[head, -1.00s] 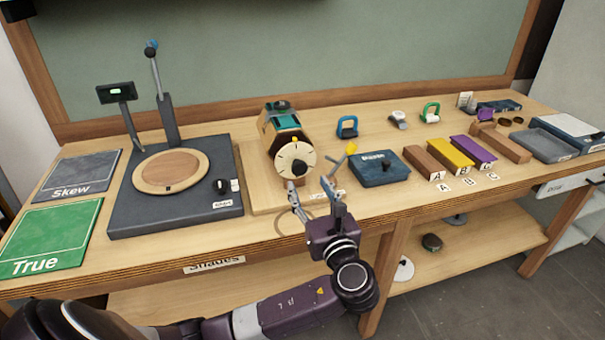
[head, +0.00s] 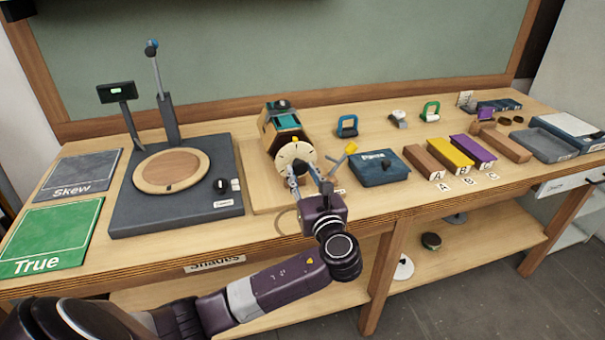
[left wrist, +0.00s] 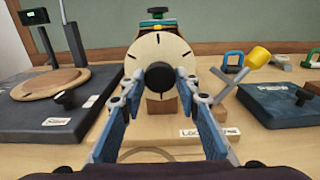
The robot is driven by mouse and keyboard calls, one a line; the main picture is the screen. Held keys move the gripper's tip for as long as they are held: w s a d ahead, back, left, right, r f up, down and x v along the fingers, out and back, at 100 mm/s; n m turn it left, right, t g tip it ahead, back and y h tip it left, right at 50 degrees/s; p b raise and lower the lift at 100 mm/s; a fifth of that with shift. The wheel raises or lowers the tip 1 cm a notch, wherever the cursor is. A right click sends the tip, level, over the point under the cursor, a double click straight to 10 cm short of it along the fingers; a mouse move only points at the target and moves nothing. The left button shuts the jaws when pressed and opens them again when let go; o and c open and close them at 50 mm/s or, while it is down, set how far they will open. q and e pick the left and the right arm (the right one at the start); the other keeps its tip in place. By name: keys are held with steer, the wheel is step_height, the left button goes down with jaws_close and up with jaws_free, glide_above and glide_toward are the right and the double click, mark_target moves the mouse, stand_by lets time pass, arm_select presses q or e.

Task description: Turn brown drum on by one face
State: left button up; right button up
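The drum unit has a round cream face (head: 291,154) with dark tick marks, a brown and dark body and a teal top. It stands on a wooden base at mid-bench. In the left wrist view the face (left wrist: 151,48) is straight ahead, with a black round hub (left wrist: 160,77) at its middle. My left gripper (head: 309,181) is in front of the face. Its fingers (left wrist: 160,92) are spread to the left and right of the hub, with nothing held between them. I cannot tell whether the fingertips touch the hub. My right gripper is out of view.
A lever with a yellow end (head: 349,149) stands close to the right of my left gripper. A blue box (head: 378,172) lies further right. A dark turntable base (head: 130,222) is to the left. Brown, yellow and purple blocks (head: 450,157) sit at the right.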

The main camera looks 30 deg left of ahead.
arm_select(q)
steer(key=c, duration=0.4)
steer(key=shift+o, duration=0.2)
steer(key=shift+n, duration=0.5)
steer(key=shift+n+p, duration=0.3)
steer(key=shift+n, duration=1.8)
steer(key=shift+f+n+b, duration=0.1)
steer(key=shift+n+b, duration=0.2)
steer(key=shift+n, duration=1.2)
steer(key=shift+n+b, duration=0.5)
steer(key=shift+n, duration=1.4)
